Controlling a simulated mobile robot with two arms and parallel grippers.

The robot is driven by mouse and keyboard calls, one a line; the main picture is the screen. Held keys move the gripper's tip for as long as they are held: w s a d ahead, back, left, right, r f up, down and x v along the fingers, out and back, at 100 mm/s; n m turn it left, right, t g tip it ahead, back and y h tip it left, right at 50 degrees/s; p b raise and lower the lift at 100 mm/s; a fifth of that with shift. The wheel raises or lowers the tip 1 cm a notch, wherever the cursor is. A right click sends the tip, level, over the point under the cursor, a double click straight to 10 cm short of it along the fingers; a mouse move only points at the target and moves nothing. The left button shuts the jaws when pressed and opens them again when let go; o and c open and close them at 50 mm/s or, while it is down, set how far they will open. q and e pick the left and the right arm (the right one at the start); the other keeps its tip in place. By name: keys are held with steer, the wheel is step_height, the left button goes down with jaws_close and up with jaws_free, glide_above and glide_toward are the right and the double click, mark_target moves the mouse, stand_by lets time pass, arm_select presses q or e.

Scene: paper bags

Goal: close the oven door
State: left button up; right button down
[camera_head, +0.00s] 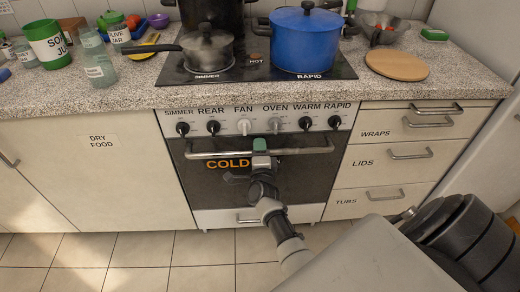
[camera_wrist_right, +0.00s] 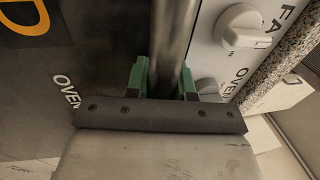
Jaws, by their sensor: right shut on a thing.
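The oven door (camera_head: 310,175) is a dark panel marked COLD, below the knob panel. It stands upright and looks closed or nearly so; I cannot tell whether a narrow gap is left at its top. Its long metal handle (camera_head: 215,154) runs across the upper part. My right gripper (camera_head: 261,147) is shut on the handle near its middle. In the right wrist view, the handle bar (camera_wrist_right: 172,45) passes between the green fingers of the gripper (camera_wrist_right: 162,78). My left gripper is in neither view.
Knobs (camera_head: 244,126) line the panel just above the handle. A blue pot (camera_head: 305,42) and a grey lidded pan (camera_head: 207,50) stand on the hob (camera_head: 255,72). Drawers (camera_head: 392,155) are at the right, a cupboard (camera_head: 90,180) at the left. The tiled floor (camera_head: 130,260) in front looks clear.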

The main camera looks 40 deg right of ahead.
steer(key=c, duration=1.2)
jaws_free()
steer(key=shift+w+d+r, duration=0.15)
steer(key=shift+r, duration=0.1)
steer(key=shift+c, duration=0.2)
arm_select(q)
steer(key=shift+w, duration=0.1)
